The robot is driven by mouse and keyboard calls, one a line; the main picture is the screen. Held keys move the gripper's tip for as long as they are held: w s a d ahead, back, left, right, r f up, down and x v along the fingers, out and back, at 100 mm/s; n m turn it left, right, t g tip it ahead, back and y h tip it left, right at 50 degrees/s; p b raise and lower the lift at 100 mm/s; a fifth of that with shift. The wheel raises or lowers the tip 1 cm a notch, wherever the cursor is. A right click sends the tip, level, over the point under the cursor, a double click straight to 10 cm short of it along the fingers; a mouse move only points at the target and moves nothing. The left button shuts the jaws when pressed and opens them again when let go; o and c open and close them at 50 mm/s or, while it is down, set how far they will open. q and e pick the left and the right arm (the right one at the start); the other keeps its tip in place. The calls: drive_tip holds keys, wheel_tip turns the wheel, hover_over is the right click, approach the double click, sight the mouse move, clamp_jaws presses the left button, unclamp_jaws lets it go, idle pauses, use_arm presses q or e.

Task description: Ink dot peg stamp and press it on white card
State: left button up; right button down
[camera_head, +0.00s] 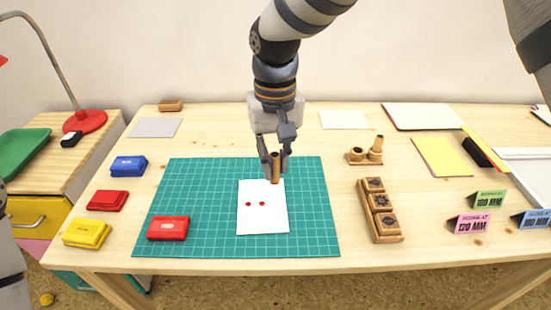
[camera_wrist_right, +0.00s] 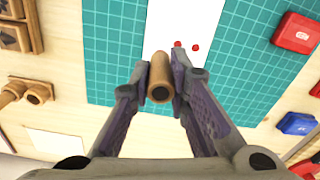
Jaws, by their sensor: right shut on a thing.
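The dot peg stamp (camera_head: 275,170) is a slim wooden cylinder, held upright in my right gripper (camera_head: 274,162). It also shows end-on between the fingers in the right wrist view (camera_wrist_right: 160,80). The peg is over the top edge of the white card (camera_head: 262,222); I cannot tell whether its lower end touches the card. The card lies on the green cutting mat (camera_head: 312,215) and bears two red dots side by side, left of the peg. A red inkpad (camera_head: 168,228) sits on the mat's front left. My left gripper is not in view.
Blue (camera_head: 128,166), red (camera_head: 107,200) and yellow (camera_head: 87,233) inkpads stand left of the mat.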

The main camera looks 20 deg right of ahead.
sight(276, 182)
drive_tip(key=shift+d, duration=0.15)
drive_tip(key=shift+s+f, duration=0.1)
drive_tip(key=shift+f, duration=0.15)
drive_tip(key=shift+f+b, duration=0.85)
drive_tip(key=shift+f, duration=1.95)
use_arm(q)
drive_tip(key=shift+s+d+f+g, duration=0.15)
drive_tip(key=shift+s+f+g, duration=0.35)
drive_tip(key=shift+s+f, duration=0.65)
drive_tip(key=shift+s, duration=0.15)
use_arm(e)
drive_tip(key=shift+f, duration=0.6)
drive_tip(key=shift+r, duration=0.1)
drive_tip(key=shift+r, duration=0.6)
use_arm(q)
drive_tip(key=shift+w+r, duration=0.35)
